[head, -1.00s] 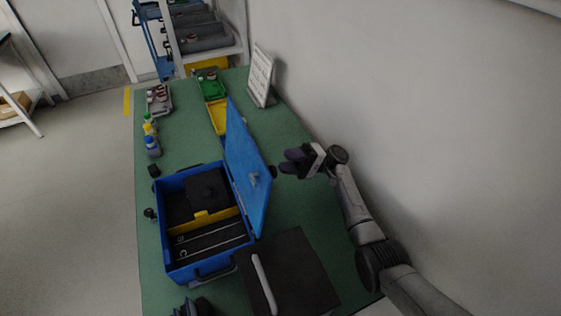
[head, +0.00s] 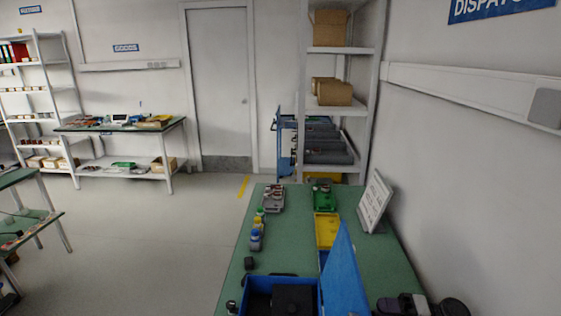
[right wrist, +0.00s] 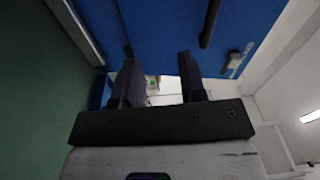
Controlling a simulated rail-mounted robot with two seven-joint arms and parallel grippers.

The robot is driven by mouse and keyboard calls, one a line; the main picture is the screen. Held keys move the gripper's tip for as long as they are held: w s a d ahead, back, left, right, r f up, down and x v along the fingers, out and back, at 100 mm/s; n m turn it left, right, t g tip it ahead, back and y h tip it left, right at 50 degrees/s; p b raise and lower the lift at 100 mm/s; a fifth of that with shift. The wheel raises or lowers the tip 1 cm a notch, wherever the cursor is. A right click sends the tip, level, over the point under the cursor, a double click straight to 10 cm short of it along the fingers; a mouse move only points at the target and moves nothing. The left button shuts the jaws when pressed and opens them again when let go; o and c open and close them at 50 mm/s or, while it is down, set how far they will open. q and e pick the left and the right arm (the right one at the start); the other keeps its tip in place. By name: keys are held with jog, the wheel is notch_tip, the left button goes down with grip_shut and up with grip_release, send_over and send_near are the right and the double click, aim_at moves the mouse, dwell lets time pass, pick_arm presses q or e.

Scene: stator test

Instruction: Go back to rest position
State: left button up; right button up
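My right gripper (head: 402,303) is at the bottom right of the head view, to the right of the raised blue lid (head: 343,272) of the toolbox. In the right wrist view my right gripper (right wrist: 158,76) has its two dark fingers apart, with nothing between them. The blue lid (right wrist: 165,28) fills the upper part of that view, beyond the fingers. The open blue toolbox (head: 256,281) is cut off by the bottom edge of the head view. My left gripper is not in view.
The green table (head: 290,240) runs away from me along the right wall. On it stand bottles (head: 256,239), a grey tray (head: 272,208), a yellow bin (head: 326,238), a green bin (head: 324,207) and a white sign (head: 375,203). Open floor (head: 170,240) lies to the left.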

jog(key=s+r+n+t+h+p, duration=0.2)
jog(key=s+r+t+h+p, duration=0.65)
jog(key=r+h+p, duration=0.75)
jog(key=s+a+r+g+p, duration=0.1)
jog(key=s+r+g+p, duration=0.1)
jog(key=s+p, duration=0.6)
jog(key=s+a+r+g+h+p, duration=0.1)
jog(key=s+r+g+p, duration=0.1)
jog(key=s+p, duration=0.5)
jog(key=s+a+r+g+h+p, duration=0.1)
jog(key=s+g+p, duration=0.3)
jog(key=s, duration=1.3)
jog(key=a+p, duration=0.1)
jog(key=p, duration=0.3)
jog(key=shift+r+n+p, duration=0.35)
jog(key=shift+r+n, duration=0.05)
